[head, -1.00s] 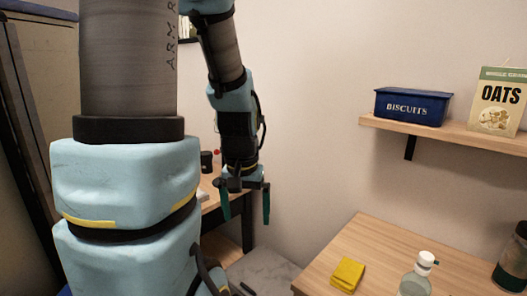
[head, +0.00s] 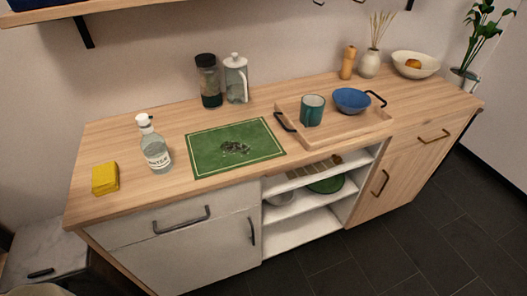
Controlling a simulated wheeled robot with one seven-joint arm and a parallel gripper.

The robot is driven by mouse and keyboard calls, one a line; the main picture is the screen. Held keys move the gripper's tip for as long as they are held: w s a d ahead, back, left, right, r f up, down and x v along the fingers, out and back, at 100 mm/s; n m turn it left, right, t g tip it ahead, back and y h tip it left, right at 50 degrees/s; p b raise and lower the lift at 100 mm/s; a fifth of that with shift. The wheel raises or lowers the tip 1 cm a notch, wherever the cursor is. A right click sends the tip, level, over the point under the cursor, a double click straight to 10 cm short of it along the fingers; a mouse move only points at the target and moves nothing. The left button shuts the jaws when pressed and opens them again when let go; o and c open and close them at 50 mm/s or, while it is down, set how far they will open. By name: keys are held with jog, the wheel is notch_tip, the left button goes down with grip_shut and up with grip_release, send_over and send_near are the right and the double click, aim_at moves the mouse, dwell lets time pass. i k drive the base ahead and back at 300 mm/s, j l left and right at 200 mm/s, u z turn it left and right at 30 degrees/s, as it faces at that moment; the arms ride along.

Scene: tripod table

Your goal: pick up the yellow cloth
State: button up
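The yellow cloth (head: 105,179) is a small folded stack. It lies on the wooden counter (head: 235,112) near its left end, to the left of a clear water bottle (head: 157,156) with a white cap. Nothing covers the cloth, and it stands apart from the bottle. My gripper is not in the head view now.
A green mat (head: 205,160) with a dark heap lies right of the bottle. A dark jar (head: 209,85) and a glass press (head: 236,80) stand behind. A wooden tray (head: 355,135) holds a teal mug (head: 312,110) and blue bowl (head: 351,100).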

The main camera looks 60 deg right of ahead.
aim_at(104, 179)
jog(key=z, duration=1.6)
jog(key=j+u, duration=0.65)
jog(key=u, duration=0.25)
jog(key=i+j+u, duration=0.15)
jog(key=j+u, duration=0.25)
jog(key=l, duration=0.1)
